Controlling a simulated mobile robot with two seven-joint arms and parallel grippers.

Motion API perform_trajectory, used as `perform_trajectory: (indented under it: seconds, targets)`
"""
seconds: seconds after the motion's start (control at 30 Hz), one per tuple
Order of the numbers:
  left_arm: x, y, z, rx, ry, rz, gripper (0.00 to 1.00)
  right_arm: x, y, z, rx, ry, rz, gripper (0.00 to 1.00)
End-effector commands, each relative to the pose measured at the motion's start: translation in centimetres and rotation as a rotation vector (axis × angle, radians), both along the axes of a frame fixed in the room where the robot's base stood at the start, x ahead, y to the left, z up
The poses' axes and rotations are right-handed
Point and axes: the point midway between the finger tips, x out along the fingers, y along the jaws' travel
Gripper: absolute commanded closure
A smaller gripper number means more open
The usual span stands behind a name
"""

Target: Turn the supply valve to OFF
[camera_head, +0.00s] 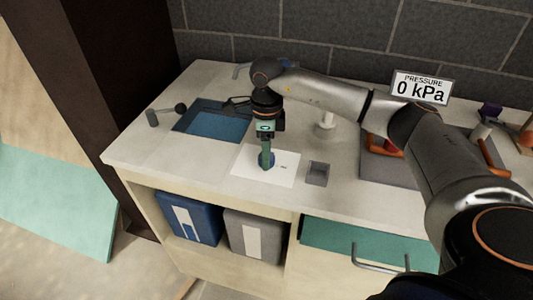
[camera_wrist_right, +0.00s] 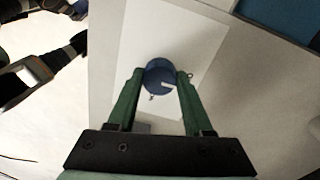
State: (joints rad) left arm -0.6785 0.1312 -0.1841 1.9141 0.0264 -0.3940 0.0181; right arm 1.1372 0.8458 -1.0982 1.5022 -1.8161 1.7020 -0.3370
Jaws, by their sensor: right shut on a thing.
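The supply valve's round blue knob (camera_head: 265,162) sits on a white plate (camera_head: 279,176) on the counter. Small dark print shows on the plate to the right of the knob, too small to read. My right gripper (camera_head: 267,150) reaches down onto the knob from above. In the right wrist view, its green fingers are on either side of the blue knob (camera_wrist_right: 158,76), shut on it. A white pointer mark (camera_wrist_right: 169,85) on the knob points toward the right finger. My left gripper is not in view.
A display (camera_head: 422,88) at the right reads PRESSURE 0 kPa. A small grey box (camera_head: 317,173) stands right of the plate. A blue sink basin (camera_head: 212,121) with a faucet lies to the left. Orange-handled items (camera_head: 385,148) sit at the right. Blue and grey bins (camera_head: 188,220) are below.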

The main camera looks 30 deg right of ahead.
Motion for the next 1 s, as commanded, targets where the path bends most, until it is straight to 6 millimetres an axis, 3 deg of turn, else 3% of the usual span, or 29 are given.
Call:
perform_trajectory:
  seconds: [0.37, 0.4, 0.63, 1.0]
  targets:
    - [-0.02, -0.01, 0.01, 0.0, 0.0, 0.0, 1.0, 0.1, 0.03, 0.18, 0.001, -0.004, 0.006, 1.0]
    - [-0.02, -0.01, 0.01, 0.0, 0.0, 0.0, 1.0, 0.1, 0.03, 0.18, 0.001, -0.004, 0.006, 0.45]
    - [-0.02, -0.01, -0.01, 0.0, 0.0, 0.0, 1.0, 0.04, 0.02, 0.09, 0.001, -0.002, 0.005, 0.19]
    - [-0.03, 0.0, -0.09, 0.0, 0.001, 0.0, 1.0, 0.11, 0.0, 0.93, 0.001, -0.004, 0.004, 0.19]
